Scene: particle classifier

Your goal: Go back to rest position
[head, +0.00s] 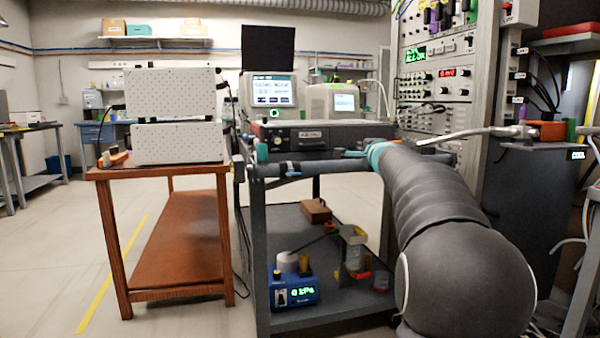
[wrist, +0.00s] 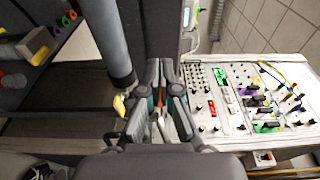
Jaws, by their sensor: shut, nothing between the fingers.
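My gripper (wrist: 160,68) shows in the wrist view, its two dark fingers close together with nothing held between them. The panel with knobs, coloured plugs and small displays (wrist: 245,105) lies to the right of the fingers in that view. In the head view my dark arm reaches from the lower right toward the grey cart (head: 262,225). I cannot make out the fingers clearly in the head view.
A wooden table (head: 112,215) stands left. Open floor lies further left.

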